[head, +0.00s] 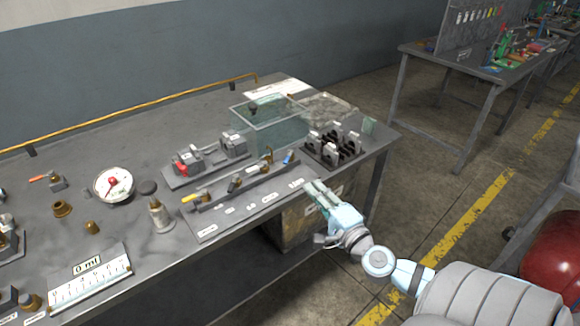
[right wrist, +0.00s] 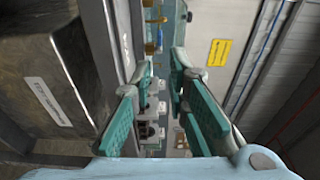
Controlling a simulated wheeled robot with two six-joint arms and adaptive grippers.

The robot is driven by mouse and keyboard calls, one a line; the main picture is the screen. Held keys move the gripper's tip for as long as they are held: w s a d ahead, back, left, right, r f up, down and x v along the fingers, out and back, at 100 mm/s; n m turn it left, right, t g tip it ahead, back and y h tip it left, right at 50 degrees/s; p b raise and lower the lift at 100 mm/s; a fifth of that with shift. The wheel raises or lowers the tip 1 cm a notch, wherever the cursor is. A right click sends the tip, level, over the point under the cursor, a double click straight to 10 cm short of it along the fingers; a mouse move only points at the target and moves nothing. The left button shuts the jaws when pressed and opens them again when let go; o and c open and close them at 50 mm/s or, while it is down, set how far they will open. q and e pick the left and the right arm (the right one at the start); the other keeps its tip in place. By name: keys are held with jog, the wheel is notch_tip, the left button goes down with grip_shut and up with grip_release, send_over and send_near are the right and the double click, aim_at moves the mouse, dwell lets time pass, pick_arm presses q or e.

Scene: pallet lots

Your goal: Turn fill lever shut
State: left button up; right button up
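A grey valve panel (head: 222,213) lies along the front of the bench. It carries a yellow-handled lever (head: 194,196) at its left end, a brass upright fitting (head: 267,157) further right and a blue handle (head: 288,157) at the right end. Small white labels sit along its front, too small to read, so I cannot tell which handle is the fill lever. My right gripper (head: 318,193) is just off the bench's front edge, right of the panel, touching no handle. In the right wrist view its teal-padded fingers (right wrist: 155,80) are apart with nothing held. My left gripper is out of view.
A clear tank (head: 268,125) stands behind the panel, with a black rack (head: 333,150) to its right. A round gauge (head: 114,184), a metal bottle (head: 160,214) and a "0 ml" scale (head: 92,283) are at the left. Open floor lies right of the bench.

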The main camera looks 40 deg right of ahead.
aim_at(288, 157)
jog(key=w, duration=0.4)
jog(key=w+d, duration=0.1)
jog(key=w, duration=0.3)
jog(key=w+d, duration=0.1)
jog(key=w, duration=0.4)
jog(key=shift+d+p, duration=0.15)
jog(key=shift+p, duration=0.2)
jog(key=shift+c, duration=0.6)
grip_shut()
